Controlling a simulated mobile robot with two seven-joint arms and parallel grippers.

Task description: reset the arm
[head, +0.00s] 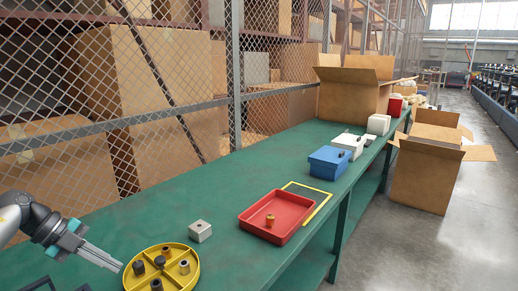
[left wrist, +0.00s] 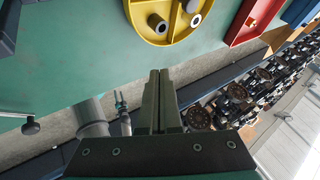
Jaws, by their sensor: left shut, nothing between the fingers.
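My left arm comes in from the left in the head view, and its gripper (head: 118,268) is just left of the yellow tray, above the green table. In the left wrist view the gripper (left wrist: 159,75) has its two fingers together with nothing between them. The round yellow divided tray (head: 133,285) holds several dark and metallic cylindrical parts. It also shows at the top of the left wrist view (left wrist: 181,34), beyond the fingertips. My right gripper does not show in either view.
The green table (head: 230,262) also bears a grey block (head: 200,231), a red tray (head: 249,215) with a brass-coloured part (head: 270,220), a blue bin (head: 328,163) and white boxes. A wire mesh fence (head: 160,90) runs behind. Open cardboard boxes (head: 425,180) stand at the far right.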

